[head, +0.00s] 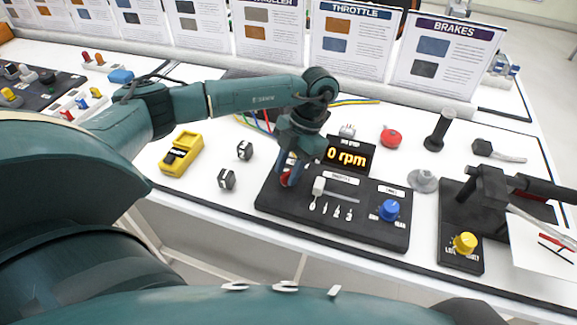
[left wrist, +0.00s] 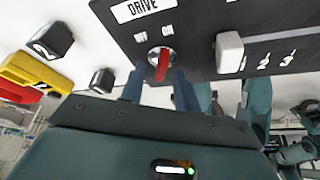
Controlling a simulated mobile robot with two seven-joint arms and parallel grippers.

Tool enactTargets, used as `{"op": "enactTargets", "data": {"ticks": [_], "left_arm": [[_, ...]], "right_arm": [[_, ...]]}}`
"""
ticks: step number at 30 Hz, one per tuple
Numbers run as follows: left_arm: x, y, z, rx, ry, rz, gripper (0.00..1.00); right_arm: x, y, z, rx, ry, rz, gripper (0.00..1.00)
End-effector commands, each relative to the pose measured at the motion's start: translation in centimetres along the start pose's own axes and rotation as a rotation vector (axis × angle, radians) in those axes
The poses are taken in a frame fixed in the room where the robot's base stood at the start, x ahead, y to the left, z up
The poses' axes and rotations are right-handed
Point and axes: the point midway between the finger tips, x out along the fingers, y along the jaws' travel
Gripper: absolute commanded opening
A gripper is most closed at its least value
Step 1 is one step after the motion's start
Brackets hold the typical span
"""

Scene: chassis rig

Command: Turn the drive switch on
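The drive switch (left wrist: 163,62) is a red lever on a round silver mount below the DRIVE label (left wrist: 143,9) in the left wrist view. In the head view the switch (head: 286,179) is partly hidden at the left end of the black control panel (head: 330,222). My left gripper (head: 289,166) points down over it. In the left wrist view its blue fingers (left wrist: 158,82) are apart, one on each side of the lever; contact is unclear. My right gripper is not in view.
Beside the switch on the panel are a white slider (head: 319,186) and a blue knob (head: 389,210). A 0 rpm display (head: 347,156) stands behind. A yellow meter (head: 181,154) and two black blocks lie left. A black unit with a yellow knob (head: 465,243) stands right.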

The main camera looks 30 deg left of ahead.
Motion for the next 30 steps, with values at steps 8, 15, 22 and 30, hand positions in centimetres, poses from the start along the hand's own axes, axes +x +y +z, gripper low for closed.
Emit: {"op": "enactTargets", "data": {"ticks": [8, 15, 22, 30], "left_arm": [[-3.7, -0.1, 0.1, 0.001, -0.005, 0.001, 0.32], [-9.5, 0.0, 0.0, -0.001, -0.005, 0.002, 0.32], [-12.6, 0.0, 0.0, 0.000, -0.002, 0.002, 0.32], [-13.2, 0.0, 0.0, 0.001, -0.001, 0.000, 0.32]], "right_arm": [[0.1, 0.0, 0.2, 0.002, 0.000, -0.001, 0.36], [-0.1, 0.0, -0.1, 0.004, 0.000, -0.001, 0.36], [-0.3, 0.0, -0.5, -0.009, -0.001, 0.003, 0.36], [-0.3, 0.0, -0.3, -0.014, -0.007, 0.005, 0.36]]}}
